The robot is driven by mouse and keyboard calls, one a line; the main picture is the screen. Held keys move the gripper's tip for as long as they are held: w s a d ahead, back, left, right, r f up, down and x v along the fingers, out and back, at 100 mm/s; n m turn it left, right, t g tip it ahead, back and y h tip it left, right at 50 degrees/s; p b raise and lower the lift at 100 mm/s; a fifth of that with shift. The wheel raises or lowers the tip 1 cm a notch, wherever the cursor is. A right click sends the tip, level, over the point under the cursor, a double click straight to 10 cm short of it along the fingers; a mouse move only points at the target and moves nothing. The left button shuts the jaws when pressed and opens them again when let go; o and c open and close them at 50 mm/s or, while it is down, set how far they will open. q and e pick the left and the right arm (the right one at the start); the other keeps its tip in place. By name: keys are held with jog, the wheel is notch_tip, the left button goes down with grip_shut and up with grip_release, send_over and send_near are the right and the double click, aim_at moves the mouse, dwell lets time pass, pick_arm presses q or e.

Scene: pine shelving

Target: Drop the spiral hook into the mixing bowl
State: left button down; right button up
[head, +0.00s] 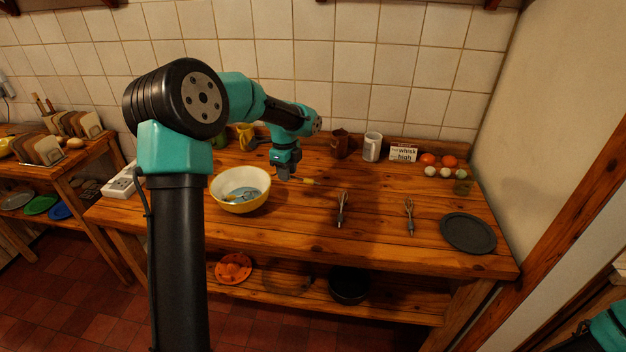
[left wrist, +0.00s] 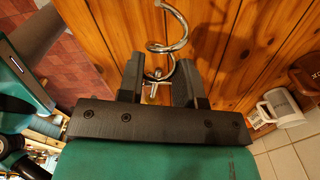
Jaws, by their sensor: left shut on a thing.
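The mixing bowl (head: 245,207), yellow outside and pale inside, stands on the wooden worktop left of centre in the head view. Something bluish shows inside it. My left gripper (head: 286,174) is just right of the bowl, pointing down over the worktop. In the left wrist view the left gripper (left wrist: 160,78) is shut on the spiral hook (left wrist: 166,47), a shiny metal coil that extends out past the fingertips. In the head view I cannot clearly make out the hook. The bowl is not in the left wrist view. My right gripper is out of view.
Two whisk-like tools (head: 342,209) (head: 410,217) and a dark plate (head: 468,233) lie to the right. Mugs (head: 372,147), a small sign (head: 403,153) and eggs (head: 446,172) stand along the back. A small yellow-ended item (head: 309,181) lies beside my left gripper.

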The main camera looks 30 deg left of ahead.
pick_arm(q)
jog(key=s+a+r+m, duration=0.2)
jog(key=s+a+m, duration=0.1)
jog(key=a, duration=0.4)
jog(key=s+a+r+m, duration=0.1)
jog(key=s+a+m, duration=0.1)
jog(key=s+a, duration=0.2)
jog(key=a, duration=0.3)
jog(key=shift+s+a+r+m, duration=0.15)
jog(key=shift+a+r+m, duration=0.2)
jog(key=shift+r+m, duration=0.05)
jog(key=shift+f, duration=0.1)
jog(key=shift+f, duration=2.9)
jog(key=c, duration=0.7)
grip_release()
jog(key=shift+r, duration=0.1)
